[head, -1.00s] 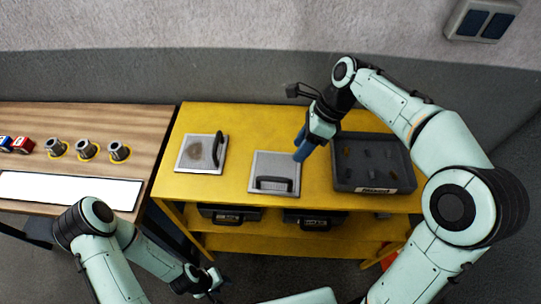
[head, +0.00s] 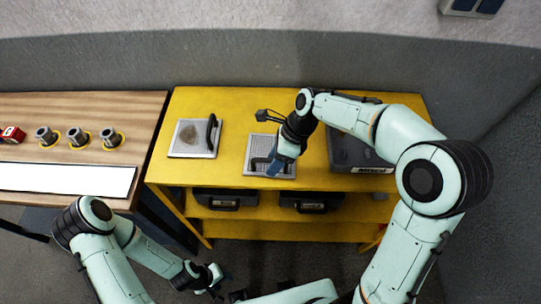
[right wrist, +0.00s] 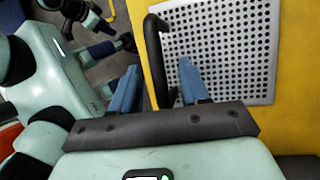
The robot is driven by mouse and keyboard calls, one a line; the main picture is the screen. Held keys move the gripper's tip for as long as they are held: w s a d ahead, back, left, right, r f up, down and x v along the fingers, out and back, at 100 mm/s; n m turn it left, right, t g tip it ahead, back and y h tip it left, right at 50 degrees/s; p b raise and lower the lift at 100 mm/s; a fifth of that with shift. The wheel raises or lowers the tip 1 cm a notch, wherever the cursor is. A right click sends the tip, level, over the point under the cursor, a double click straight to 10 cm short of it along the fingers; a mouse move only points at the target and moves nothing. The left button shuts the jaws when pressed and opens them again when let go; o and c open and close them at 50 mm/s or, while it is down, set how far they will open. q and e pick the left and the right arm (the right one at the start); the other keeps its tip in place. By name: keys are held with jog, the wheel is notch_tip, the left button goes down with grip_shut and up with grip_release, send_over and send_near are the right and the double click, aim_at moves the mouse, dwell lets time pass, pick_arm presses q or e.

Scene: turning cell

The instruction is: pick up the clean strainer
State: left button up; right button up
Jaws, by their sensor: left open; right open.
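The clean strainer (head: 257,147) is a square perforated plate with a black handle, lying on the yellow bench. It also shows in the right wrist view (right wrist: 235,50), without stains. My right gripper (head: 274,168) is over its front edge, at the handle, hiding part of it. In the right wrist view my right gripper (right wrist: 160,88) is open, with the black handle (right wrist: 154,45) running between its blue fingers; contact cannot be told. A second strainer (head: 187,138), with a brown stain, lies to the left. My left gripper (head: 213,277) is open, low in front of the bench.
A dark tray (head: 345,155) stands on the bench to the right, partly behind my right arm. Black cases (head: 225,198) sit on the shelf below. A wooden table (head: 140,110) at the left holds several metal parts and a red item (head: 12,134).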

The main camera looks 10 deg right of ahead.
jog(key=shift+a+f, duration=0.1)
jog(key=shift+f, duration=0.1)
grip_shut()
